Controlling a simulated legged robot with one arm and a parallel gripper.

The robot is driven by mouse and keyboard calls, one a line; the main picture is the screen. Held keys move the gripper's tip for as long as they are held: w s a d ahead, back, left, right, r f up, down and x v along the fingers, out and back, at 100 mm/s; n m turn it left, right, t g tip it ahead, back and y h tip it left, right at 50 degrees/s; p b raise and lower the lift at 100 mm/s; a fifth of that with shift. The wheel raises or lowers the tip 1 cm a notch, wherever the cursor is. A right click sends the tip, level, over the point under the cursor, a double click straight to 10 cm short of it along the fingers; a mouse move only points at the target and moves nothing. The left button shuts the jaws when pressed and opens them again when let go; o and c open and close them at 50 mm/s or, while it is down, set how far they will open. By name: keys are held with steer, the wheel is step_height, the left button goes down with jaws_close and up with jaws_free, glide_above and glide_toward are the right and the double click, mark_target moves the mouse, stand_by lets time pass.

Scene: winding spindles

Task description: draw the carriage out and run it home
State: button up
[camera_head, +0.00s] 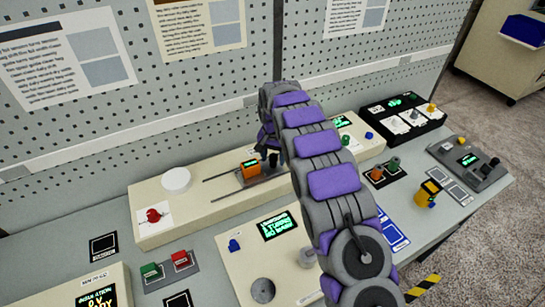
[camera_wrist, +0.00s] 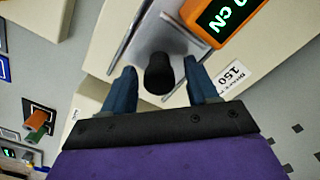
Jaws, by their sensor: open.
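The carriage is a grey plate (camera_head: 262,177) with an orange display box (camera_head: 250,169) and an upright black knob (camera_head: 273,160). It sits on two thin dark rails (camera_head: 222,207) on a long cream bench unit. In the wrist view the black knob (camera_wrist: 158,72) stands between my two blue fingers, and the orange box (camera_wrist: 222,18) is at the upper right. My gripper (camera_wrist: 160,80) is open around the knob, with a gap at each side. In the head view my gripper (camera_head: 270,145) is at the knob, partly hidden by my arm.
A white disc (camera_head: 177,180) and a red knob (camera_head: 154,216) are at the unit's left end. A front panel (camera_head: 255,275) has a green display and a blue knob. Black switch boxes (camera_head: 405,115) stand at the right. A pegboard wall (camera_head: 190,90) closes off the back.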

step_height(320, 180, up, 17)
steer(key=p, duration=0.2)
steer(key=shift+p, duration=0.35)
steer(key=shift+a, duration=0.1)
steer(key=s+d+r, duration=0.4)
steer(key=s+d, duration=0.4)
steer(key=s, duration=0.3)
steer(key=s+d+r, duration=0.5)
steer(key=s+d, duration=0.2)
steer(key=s, duration=0.3)
steer(key=s+d+f+n, duration=0.1)
steer(key=s+f, duration=0.1)
steer(key=s, duration=0.7)
steer(key=s+d+f+n+g+b, duration=0.1)
steer(key=s+d+f, duration=0.1)
steer(key=s, duration=0.8)
steer(key=s+d+f, duration=0.2)
steer(key=s+f, duration=0.2)
steer(key=s, duration=0.6)
steer(key=shift+s+n+g, duration=0.25)
steer(key=shift+n+g, duration=0.15)
